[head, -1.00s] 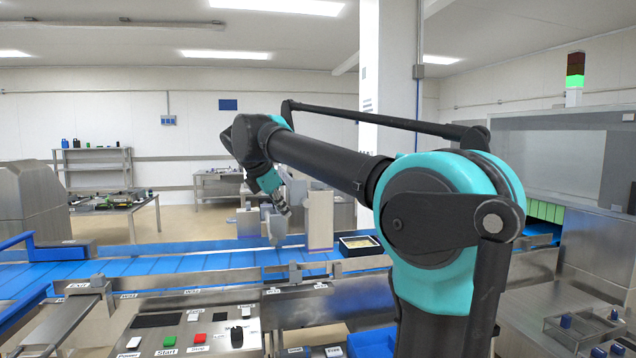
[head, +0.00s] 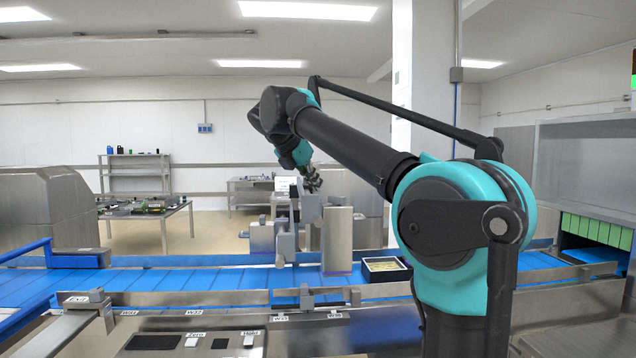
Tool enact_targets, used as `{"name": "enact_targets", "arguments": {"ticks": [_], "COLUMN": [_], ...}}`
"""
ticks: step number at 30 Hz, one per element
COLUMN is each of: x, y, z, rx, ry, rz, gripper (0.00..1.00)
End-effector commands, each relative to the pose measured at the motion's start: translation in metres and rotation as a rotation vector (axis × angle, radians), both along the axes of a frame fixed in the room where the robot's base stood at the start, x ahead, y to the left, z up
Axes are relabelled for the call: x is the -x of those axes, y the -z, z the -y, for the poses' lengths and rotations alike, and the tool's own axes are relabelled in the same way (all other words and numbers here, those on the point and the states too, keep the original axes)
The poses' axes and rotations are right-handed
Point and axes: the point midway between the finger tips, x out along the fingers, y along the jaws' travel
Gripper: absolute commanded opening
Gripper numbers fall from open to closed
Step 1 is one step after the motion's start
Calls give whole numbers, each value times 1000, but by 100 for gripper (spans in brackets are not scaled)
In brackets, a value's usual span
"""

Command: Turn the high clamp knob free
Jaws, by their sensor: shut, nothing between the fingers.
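My gripper (head: 312,183) is at the end of my teal and black arm, in the middle of the head view. It is small here and points down just above grey bracket parts (head: 311,206) over the blue conveyor. A grey upright clamp post (head: 287,243) stands just left of and below it, with a narrow dark piece at its top. I cannot tell whether that dark piece is the high clamp knob. Whether my fingers touch anything is too small to see.
A tall beige-grey box (head: 337,240) stands right of the post. A black-rimmed tray (head: 386,268) sits on the blue conveyor (head: 200,283). A metal machine housing (head: 52,208) stands at left, and an enclosure with green strips (head: 597,230) at right.

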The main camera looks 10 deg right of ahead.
Motion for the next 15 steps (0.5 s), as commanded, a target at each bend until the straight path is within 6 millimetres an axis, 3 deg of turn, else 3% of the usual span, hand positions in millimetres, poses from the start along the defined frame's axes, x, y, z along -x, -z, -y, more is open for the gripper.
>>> {"name": "enact_targets", "arguments": {"ticks": [10,15], "x": [-35,-53], "y": [49,49], "z": [34,51], "rx": [-2,-1], "ry": [3,4], "rz": [0,0], "gripper": [0,0]}}
